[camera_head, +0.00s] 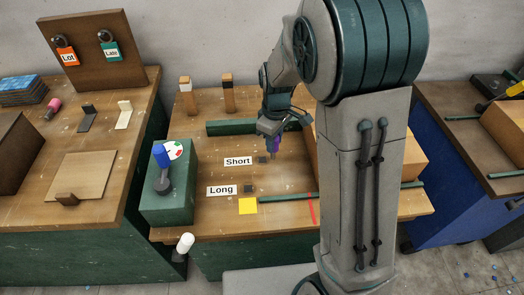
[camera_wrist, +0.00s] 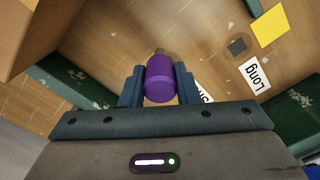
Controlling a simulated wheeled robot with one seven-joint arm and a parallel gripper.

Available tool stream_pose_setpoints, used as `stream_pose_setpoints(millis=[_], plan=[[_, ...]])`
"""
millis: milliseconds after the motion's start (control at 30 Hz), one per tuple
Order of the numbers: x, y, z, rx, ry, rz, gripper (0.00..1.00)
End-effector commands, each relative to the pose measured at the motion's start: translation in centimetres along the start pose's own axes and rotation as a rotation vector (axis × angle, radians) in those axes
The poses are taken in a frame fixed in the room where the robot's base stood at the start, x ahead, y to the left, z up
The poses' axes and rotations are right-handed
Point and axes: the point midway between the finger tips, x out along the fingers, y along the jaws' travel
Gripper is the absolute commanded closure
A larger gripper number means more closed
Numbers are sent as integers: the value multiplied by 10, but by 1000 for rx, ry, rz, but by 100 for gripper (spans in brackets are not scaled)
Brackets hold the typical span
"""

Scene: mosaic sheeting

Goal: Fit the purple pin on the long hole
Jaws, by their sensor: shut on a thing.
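The purple pin (camera_wrist: 160,80) is held between the two fingers of my gripper (camera_wrist: 159,88), with a grey tip at its far end. In the head view the pin (camera_head: 276,143) hangs upright from my gripper (camera_head: 271,128), above the table and to the right of the "Short" label (camera_head: 238,161). The short hole (camera_head: 263,160) is close to the pin's lower end. Whether the tip touches anything cannot be told.
A yellow square (camera_head: 248,206) lies in front of the long hole. A green block (camera_head: 168,190) with a dial stands at the left. A green strip (camera_head: 290,197) runs along the front, and a cardboard box (camera_head: 415,158) stands at the right. Two wooden posts (camera_head: 228,95) stand behind.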

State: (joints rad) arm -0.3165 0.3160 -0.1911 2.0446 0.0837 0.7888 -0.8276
Motion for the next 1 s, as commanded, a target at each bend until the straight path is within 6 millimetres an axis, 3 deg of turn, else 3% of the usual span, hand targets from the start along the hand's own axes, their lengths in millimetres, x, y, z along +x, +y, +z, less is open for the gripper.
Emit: stream_pose_setpoints(millis=[100,233,600,1000], plan=[[13,-8,-19,-3,-2,0,97],[19,-11,-30,2,0,1,97],[56,-12,-31,3,-1,0,97],[62,-11,-31,2,1,1,97]])
